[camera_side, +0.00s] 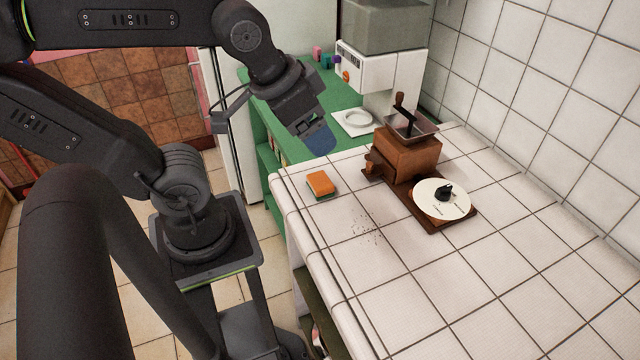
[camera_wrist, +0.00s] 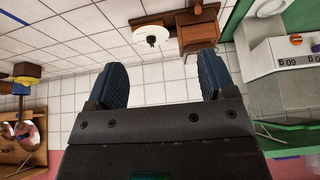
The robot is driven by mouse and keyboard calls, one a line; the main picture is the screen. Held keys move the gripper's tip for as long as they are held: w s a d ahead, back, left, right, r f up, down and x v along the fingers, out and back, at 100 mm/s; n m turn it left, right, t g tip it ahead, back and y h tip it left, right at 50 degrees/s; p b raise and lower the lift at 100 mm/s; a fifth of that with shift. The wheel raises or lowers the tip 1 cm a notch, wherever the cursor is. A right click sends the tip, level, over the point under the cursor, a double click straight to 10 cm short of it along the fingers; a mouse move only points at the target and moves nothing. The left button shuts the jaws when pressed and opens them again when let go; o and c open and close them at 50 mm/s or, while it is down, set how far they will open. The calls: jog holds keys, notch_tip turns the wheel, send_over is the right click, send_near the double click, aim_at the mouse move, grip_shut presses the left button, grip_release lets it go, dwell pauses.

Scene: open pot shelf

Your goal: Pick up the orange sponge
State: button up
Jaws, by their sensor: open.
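The orange sponge (camera_side: 320,182) with a dark green underside lies flat on the white tiled counter (camera_side: 400,270), near its left edge, in the side view. I cannot make it out in the wrist view; my gripper's body covers the lower middle there. My gripper (camera_side: 321,141) is above the counter, beyond the sponge and apart from it. In the wrist view my gripper (camera_wrist: 161,78) shows two blue fingers spread wide, with only tiled counter visible between them.
A wooden coffee grinder (camera_side: 408,158) stands right of the sponge. A white disc with a black knob (camera_side: 441,198) lies on a brown board. A white machine (camera_side: 378,75) and white dish (camera_side: 357,120) are behind. Dark crumbs (camera_side: 367,230) lie in front. The near counter is clear.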

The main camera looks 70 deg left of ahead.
jog(key=m, duration=0.1)
jog(key=m+g+y, duration=0.4)
jog(key=m+g, duration=0.2)
jog(key=m, duration=1.1)
send_near(321, 180)
jog(key=f, duration=0.2)
jog(key=a+f, duration=0.1)
jog(key=shift+s+a+f+y, duration=0.1)
jog(key=shift+s+f+y, duration=0.1)
jog(key=shift+s+y, duration=0.15)
jog(key=shift+x, duration=2.9)
jog(key=shift+w+f, duration=0.1)
jog(key=shift+w, duration=0.1)
jog(key=c, duration=1.1)
jog(key=shift+o, duration=0.2)
